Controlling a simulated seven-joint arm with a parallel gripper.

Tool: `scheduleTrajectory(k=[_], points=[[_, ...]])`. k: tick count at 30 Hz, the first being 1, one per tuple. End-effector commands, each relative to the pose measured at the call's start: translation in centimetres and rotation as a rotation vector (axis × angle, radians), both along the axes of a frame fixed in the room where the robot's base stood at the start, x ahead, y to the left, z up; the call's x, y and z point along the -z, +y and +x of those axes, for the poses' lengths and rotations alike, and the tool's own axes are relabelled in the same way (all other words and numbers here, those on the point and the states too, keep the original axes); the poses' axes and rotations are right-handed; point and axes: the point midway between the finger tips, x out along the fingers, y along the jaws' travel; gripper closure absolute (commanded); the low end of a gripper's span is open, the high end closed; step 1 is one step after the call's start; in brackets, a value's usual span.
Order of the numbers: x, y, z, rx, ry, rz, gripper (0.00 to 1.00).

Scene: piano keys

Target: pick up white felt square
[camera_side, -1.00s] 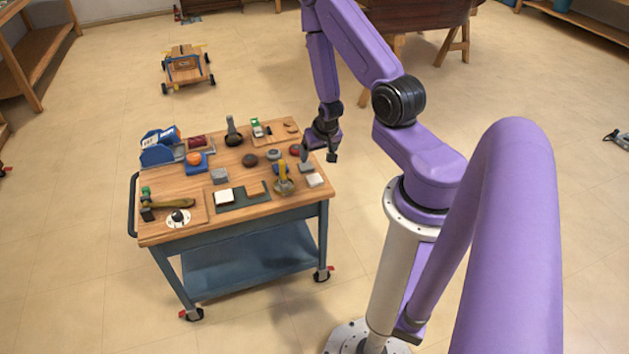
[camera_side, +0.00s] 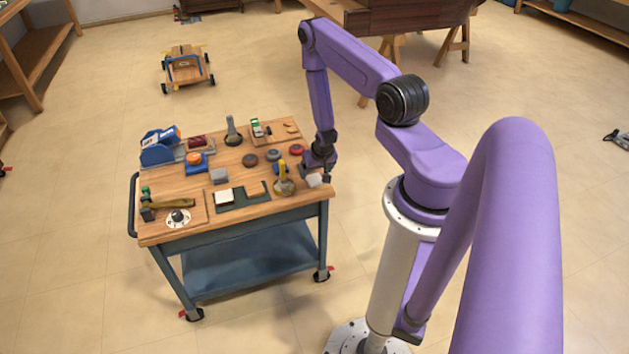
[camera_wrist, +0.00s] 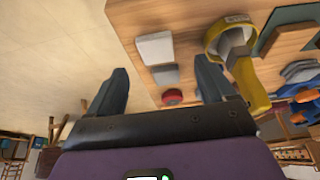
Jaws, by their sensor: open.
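The white felt square (camera_side: 314,180) lies flat on the tabletop near its right edge, partly covered by my gripper in the side view. The wrist view shows it as a pale square (camera_wrist: 155,48) just ahead of the space between my two fingers. My gripper (camera_side: 316,173) is low over this corner of the table, close beside the square. In the wrist view my gripper (camera_wrist: 161,64) has its fingers spread wide and holds nothing. I cannot tell whether the fingertips touch the square.
A grey square (camera_wrist: 165,74) lies close beside the white one. A red round piece (camera_side: 296,150) is behind.

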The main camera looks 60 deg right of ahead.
Motion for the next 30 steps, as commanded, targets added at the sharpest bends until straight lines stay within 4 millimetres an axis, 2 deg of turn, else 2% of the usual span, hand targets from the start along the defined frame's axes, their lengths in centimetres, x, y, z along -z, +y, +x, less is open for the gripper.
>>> scheduleTrajectory(k=[8, 18, 29, 30], points=[[1.3, -0.5, 0.3, 0.001, 0.000, 0.001, 0.17], [4.8, -1.9, 1.2, -0.001, 0.001, 0.000, 0.17], [5.4, -2.1, 1.4, 0.000, 0.001, 0.001, 0.17], [5.4, -2.1, 1.4, 0.000, 0.001, 0.001, 0.24]])
